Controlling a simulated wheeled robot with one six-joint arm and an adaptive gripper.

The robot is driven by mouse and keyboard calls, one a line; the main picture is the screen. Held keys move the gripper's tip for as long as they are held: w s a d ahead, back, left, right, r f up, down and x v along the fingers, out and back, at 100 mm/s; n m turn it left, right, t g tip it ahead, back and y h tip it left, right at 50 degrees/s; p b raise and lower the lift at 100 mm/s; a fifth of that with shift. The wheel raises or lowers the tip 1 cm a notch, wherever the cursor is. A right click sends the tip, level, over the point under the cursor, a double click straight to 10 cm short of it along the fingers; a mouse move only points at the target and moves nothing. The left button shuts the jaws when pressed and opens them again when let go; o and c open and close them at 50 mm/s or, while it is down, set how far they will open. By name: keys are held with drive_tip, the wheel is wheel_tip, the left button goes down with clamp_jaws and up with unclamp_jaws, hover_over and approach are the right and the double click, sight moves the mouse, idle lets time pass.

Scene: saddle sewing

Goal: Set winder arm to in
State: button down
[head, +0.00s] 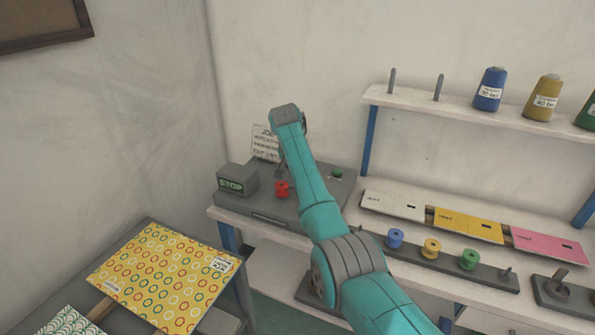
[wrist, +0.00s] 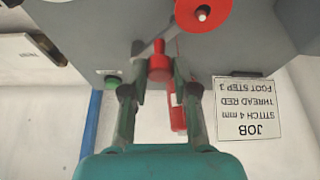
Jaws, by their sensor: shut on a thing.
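In the wrist view, a red knob (wrist: 159,66) stands at the end of a grey lever (wrist: 146,48), which I take to be the winder arm. My gripper (wrist: 160,88) has its two fingers shut on this knob. A red bobbin (wrist: 203,14) with a pale centre sits close beside the lever; whether they touch I cannot tell. The red bobbin also shows on the grey machine in the head view (head: 281,189). There, my arm hides the knob and most of my gripper.
The grey machine (head: 262,211) carries a STOP box (head: 237,181) and a green button (head: 336,173). Another red part (wrist: 178,112) is behind my fingers. Bobbins on a rack (head: 432,249) stand to the right.

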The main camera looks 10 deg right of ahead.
drive_tip(key=c, duration=0.9)
unclamp_jaws()
drive_tip(key=shift+r, duration=0.1)
drive_tip(key=v, duration=1.1)
drive_tip(key=shift+s+r, duration=0.15)
drive_tip(key=shift+r, duration=0.2)
drive_tip(key=shift+a, duration=0.2)
